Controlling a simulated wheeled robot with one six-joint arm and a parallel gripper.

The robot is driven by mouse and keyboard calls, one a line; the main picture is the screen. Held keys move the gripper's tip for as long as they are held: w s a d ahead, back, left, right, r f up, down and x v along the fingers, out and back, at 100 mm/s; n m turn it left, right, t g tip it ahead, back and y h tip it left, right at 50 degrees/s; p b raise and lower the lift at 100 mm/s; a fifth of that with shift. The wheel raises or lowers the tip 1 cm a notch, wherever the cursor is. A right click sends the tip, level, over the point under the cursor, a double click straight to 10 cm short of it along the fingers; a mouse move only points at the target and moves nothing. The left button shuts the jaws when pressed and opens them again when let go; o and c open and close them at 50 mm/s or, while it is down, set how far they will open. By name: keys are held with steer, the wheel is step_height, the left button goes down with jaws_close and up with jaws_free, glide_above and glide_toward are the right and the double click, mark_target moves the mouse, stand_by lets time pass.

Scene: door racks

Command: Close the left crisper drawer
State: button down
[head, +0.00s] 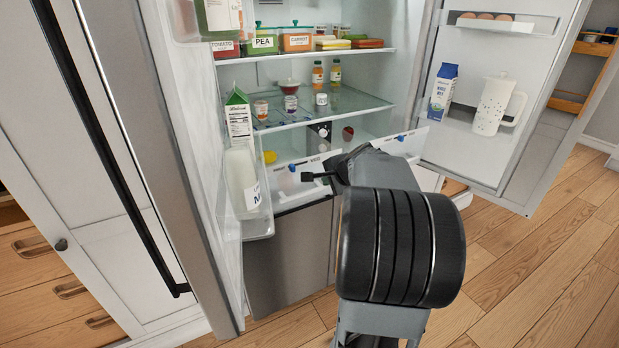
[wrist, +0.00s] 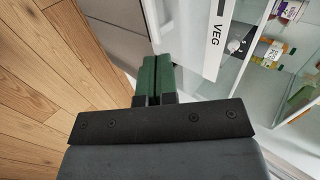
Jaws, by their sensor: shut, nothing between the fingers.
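The left crisper drawer (head: 283,184) is low in the fridge, with a white front, a blue slider and a label. A yellow item shows just behind its front edge, and the drawer looks at least partly out. In the wrist view, a white front marked VEG (wrist: 211,53) stands right of my fingers. My gripper (head: 310,177) is in front of the left drawer's front in the head view. Its green fingers (wrist: 158,58) are together and empty. I cannot tell whether they touch the front. My arm hides part of the drawers.
The right crisper drawer (head: 411,142) is beside it, partly behind my arm. The open right fridge door (head: 465,150) holds a carton and a white pitcher (head: 494,103). The left door shelf holds a milk bottle (head: 241,180). Wooden floor (head: 525,270) is clear at right.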

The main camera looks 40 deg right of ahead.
steer(key=x, duration=0.9)
steer(key=shift+d+f, duration=0.35)
steer(key=shift+f, duration=0.05)
steer(key=shift+w+d+r+p, duration=0.15)
steer(key=shift+w+p, duration=0.25)
steer(key=shift+w, duration=0.7)
steer(key=shift+w+d, duration=0.1)
steer(key=shift+w, duration=0.75)
steer(key=shift+w+p, duration=0.1)
steer(key=shift+p, duration=0.2)
